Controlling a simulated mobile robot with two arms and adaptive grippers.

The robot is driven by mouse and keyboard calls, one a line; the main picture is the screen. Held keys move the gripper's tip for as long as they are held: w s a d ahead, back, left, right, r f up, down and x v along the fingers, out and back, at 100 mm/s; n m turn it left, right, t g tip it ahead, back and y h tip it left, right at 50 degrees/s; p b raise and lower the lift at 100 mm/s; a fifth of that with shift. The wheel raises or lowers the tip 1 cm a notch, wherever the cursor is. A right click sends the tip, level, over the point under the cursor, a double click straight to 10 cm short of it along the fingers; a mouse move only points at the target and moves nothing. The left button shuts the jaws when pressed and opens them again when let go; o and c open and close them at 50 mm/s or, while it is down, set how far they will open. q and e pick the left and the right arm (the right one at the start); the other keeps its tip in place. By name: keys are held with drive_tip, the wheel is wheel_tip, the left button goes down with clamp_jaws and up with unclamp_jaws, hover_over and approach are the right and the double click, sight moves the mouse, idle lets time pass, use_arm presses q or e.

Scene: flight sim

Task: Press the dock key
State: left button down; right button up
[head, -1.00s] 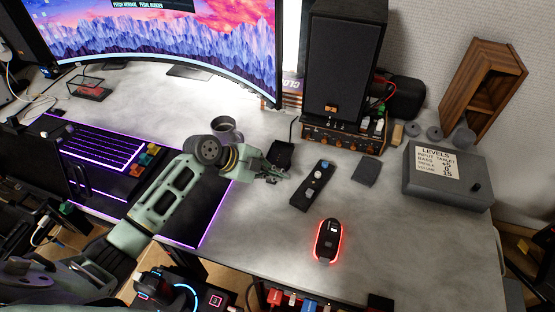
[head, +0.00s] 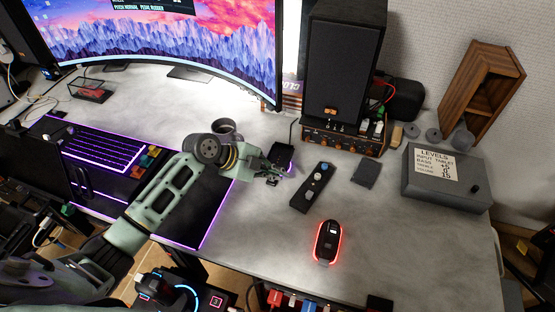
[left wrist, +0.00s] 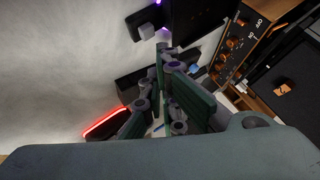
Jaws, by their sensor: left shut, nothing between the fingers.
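A small black dock (head: 281,153) stands on the desk below the speaker, with a purple glow at its right front edge. In the left wrist view a dark slab with a purple-lit edge, probably the dock (left wrist: 195,18), is at the top. I cannot make out a separate key on it with certainty. My left gripper (head: 285,176) is at the dock's near side, shut and empty; in the left wrist view its fingertips (left wrist: 163,50) are close below the slab. Whether they touch the dock I cannot tell. My right gripper is not in view.
A black strip with round knobs (head: 313,187) lies just right of the gripper. A red-lit mouse (head: 327,242) is nearer. A dark cup (head: 224,127) stands behind my wrist. An amplifier (head: 343,137) and speaker (head: 343,65) stand behind.

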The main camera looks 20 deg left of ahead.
use_arm(q)
wheel_tip(320, 180, up, 6)
drive_tip(key=p, duration=0.4)
idle(0.4)
idle(0.7)
